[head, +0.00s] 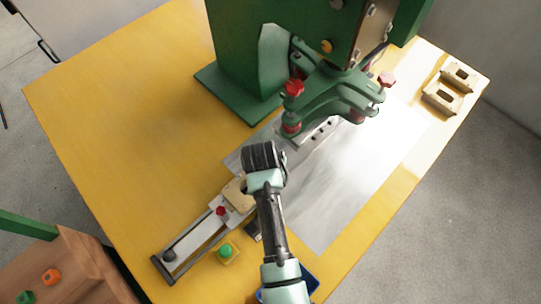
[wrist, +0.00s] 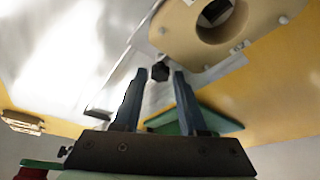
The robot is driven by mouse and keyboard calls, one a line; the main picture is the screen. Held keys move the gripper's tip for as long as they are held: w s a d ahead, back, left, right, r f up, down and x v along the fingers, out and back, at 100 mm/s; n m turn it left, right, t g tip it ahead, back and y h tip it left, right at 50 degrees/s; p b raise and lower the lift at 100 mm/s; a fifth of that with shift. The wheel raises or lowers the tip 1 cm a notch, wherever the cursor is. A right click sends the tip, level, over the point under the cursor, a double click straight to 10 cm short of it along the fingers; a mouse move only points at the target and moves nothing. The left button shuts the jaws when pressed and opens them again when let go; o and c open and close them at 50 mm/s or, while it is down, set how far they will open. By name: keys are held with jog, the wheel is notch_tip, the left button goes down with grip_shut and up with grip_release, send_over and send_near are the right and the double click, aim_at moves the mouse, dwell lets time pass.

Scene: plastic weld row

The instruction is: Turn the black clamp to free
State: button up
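In the wrist view a small black clamp knob (wrist: 160,71) shows between the tips of my gripper (wrist: 161,74). The two fingers stand apart, with narrow gaps visible on both sides of the knob. I cannot tell whether the fingertips are around it or short of it. A beige block with a round hole (wrist: 258,42) is just beyond, at the upper right. In the head view the beige block (head: 235,192) sits on the slide rail (head: 196,238), partly behind my wrist. My fingers and the black clamp are hidden there by my arm.
A green press (head: 240,60) with red knobs stands behind. A red knob (head: 220,211) and a dark end stop (head: 169,257) are on the rail. A green button box (head: 227,252) and a blue bin (head: 312,281) are near the front. Beige fixtures (head: 441,98) lie at right.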

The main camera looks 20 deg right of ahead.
grip_shut()
jog(key=shift+m, duration=0.3)
jog(key=m, duration=0.1)
jog(key=m+g+h, duration=0.1)
jog(key=m, duration=0.1)
jog(key=shift+w+a+m, duration=0.15)
jog(key=shift+w+m, duration=0.05)
jog(key=shift+m, duration=0.1)
jog(key=m, duration=0.1)
jog(key=m+g+b, duration=0.1)
jog(key=m, duration=0.2)
jog(key=shift+w+f+m+g+h+b, duration=0.1)
jog(key=shift+w+m+g+h+b, duration=0.2)
jog(key=shift+g+h+b, duration=0.1)
jog(key=m+g+b, duration=0.1)
jog(key=m+b, duration=0.1)
jog(key=m, duration=0.2)
jog(key=shift+w+g+b, duration=0.1)
jog(key=shift+g+b, duration=0.3)
jog(key=shift+m+g+b, duration=0.5)
jog(key=shift+m+b, duration=0.6)
jog(key=shift+m, duration=0.7)
jog(key=shift+y, duration=0.3)
